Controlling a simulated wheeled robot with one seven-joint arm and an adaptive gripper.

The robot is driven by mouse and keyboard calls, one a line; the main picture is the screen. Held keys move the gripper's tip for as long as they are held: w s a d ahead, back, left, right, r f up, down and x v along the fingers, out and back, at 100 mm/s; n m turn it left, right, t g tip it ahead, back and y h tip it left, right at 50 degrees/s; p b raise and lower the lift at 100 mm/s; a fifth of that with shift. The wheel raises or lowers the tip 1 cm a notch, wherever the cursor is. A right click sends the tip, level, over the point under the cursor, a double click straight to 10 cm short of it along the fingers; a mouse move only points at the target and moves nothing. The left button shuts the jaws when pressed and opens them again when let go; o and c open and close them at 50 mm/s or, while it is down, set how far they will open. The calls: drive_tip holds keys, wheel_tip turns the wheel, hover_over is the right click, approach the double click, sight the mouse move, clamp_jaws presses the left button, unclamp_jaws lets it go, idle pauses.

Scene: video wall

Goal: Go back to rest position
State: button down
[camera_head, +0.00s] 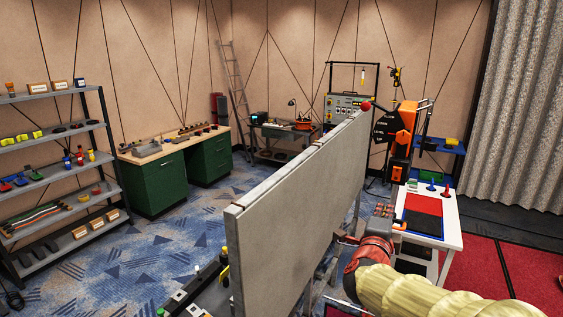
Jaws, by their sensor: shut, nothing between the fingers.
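My arm comes in at the lower right in a yellow ribbed sleeve (435,295) with a red and dark grey joint (370,256) at its far end. My gripper (346,239) seems to be the small grey part beyond that joint, close to the right side of the big grey panel (300,205). It is shut, with nothing seen in it. Its fingers are too small to make out well, and I cannot tell whether it touches the panel.
The upright panel fills the middle. Shelves (60,178) stand left, green cabinets (155,184) behind. Blue carpet (190,245) is open between shelves and panel.

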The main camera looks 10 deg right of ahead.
drive_tip(key=s+a+f+n+g+y+b, duration=0.1)
drive_tip(key=s+a+f+n+g+y, duration=0.3)
drive_tip(key=a+f+n+y, duration=0.75)
drive_tip(key=s+a+f+n+g+b, duration=0.1)
drive_tip(key=s+f+n+b, duration=0.3)
drive_tip(key=s, duration=0.5)
drive_tip(key=s+f+n+g+h+b, duration=0.1)
drive_tip(key=s+f+n+g+b, duration=0.1)
drive_tip(key=s+f+n+b, duration=0.2)
drive_tip(key=s+a+f+n+g+h+b, duration=0.1)
drive_tip(key=s+f+n+b, duration=0.3)
drive_tip(key=s+f, duration=0.5)
drive_tip(key=s+g+b, duration=0.1)
drive_tip(key=s, duration=0.4)
drive_tip(key=shift+s+a+b, duration=0.3)
drive_tip(key=shift+s+b, duration=0.05)
drive_tip(key=shift+b, duration=0.05)
drive_tip(key=shift+d, duration=0.1)
